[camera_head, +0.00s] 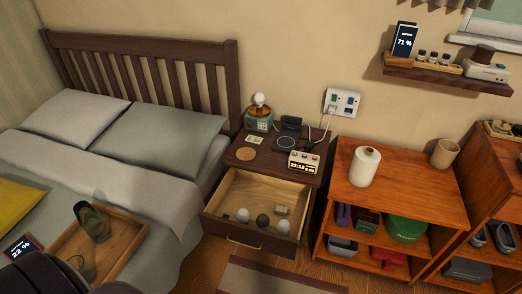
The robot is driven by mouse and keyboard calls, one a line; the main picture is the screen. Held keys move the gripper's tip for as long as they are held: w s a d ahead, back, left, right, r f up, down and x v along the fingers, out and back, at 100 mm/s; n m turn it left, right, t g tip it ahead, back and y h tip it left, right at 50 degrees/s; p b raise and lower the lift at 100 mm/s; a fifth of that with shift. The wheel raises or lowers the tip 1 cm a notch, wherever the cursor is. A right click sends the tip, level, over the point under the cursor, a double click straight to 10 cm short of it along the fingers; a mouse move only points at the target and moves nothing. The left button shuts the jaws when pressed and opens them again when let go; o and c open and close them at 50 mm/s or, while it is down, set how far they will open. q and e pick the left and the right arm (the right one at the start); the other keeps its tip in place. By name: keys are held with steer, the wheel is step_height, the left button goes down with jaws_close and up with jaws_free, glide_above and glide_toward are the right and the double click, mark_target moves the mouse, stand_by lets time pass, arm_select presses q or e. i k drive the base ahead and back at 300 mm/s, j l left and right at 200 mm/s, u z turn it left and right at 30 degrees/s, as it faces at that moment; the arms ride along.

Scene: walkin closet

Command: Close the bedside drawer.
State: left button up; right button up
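The bedside drawer (252,187) is pulled well out of the dark wooden nightstand (278,147), between the bed and the orange-brown shelf. Its dark front has a pale metal handle (243,244). Inside lie several small rounded items, pale and dark, including a white ball-like one (243,214), and a small boxy piece (282,210). None visibly rises over the drawer's front. Neither gripper is in view. A dark rounded shape at the lower left edge cannot be made out clearly.
The bed (150,165) borders the drawer's left side; a wooden tray (122,241) lies on it. The open shelf (380,190) stands close on the right. A striped rug (280,280) lies on the floor in front. A lamp (259,112) and clock (304,162) stand on the nightstand.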

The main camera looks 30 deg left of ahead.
mark_target(259, 194)
steer(key=u, duration=1.05)
